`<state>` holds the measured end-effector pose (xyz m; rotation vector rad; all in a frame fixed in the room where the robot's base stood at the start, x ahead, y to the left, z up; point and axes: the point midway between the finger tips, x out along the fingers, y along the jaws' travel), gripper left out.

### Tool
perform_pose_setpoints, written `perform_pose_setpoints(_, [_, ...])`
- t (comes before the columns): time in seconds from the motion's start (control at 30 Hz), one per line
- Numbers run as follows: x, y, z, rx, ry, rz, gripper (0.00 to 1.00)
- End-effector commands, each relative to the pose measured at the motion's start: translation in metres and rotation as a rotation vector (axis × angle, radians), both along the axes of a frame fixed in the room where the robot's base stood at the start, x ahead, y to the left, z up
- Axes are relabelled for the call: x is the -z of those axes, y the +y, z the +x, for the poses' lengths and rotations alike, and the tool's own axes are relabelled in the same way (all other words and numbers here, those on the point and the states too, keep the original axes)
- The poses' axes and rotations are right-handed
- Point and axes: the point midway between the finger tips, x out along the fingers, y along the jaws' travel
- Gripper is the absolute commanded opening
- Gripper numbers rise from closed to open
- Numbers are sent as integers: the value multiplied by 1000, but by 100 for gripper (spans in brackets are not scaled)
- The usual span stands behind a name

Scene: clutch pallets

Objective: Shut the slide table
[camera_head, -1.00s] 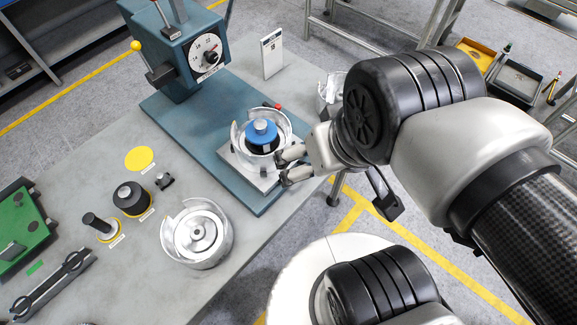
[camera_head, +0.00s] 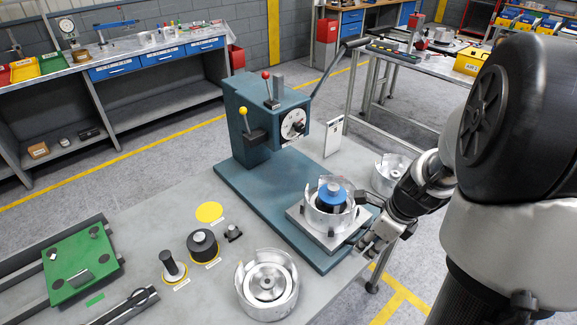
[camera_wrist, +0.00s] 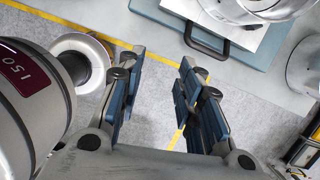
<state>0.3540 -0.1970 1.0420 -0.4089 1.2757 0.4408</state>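The slide table is a light metal plate (camera_head: 299,214) on the blue base of the press (camera_head: 262,112). It carries a silver housing (camera_head: 318,215) with a blue-topped part (camera_head: 331,194). In the wrist view the plate (camera_wrist: 228,37) is at the top, with a black loop handle (camera_wrist: 207,46) on its near edge. My gripper (camera_head: 370,247) is at the bench edge, near the plate's right corner. In the wrist view my gripper (camera_wrist: 161,62) is open, with nothing between its fingers. The fingertips are apart from the handle, below it in the picture.
A silver housing (camera_head: 267,304) stands at the bench front, near black parts (camera_head: 203,245). A green fixture (camera_head: 78,266) lies at left. Another housing (camera_head: 388,173) stands right of the press base. A white sign (camera_head: 334,136) stands behind. Floor shows beyond the bench edge.

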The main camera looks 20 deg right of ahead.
Motion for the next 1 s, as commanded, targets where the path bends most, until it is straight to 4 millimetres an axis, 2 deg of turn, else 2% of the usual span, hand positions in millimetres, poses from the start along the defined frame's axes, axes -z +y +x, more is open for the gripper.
perform_pose_setpoints(0.03, [10, -8, -3, 72, 12, 21, 27])
perform_pose_setpoints(0.17, [22, -17, -4, 165, 22, 43, 18])
perform_pose_setpoints(0.27, [31, -16, -2, 174, 24, 46, 12])
perform_pose_setpoints(0.43, [62, -12, 4, 167, 25, 47, 0])
perform_pose_setpoints(0.73, [124, -6, 18, 166, 25, 46, 0])
perform_pose_setpoints(0.83, [118, 0, 35, 161, 21, 41, 0])
perform_pose_setpoints(1.0, [117, 6, 51, 164, 22, 41, 0])
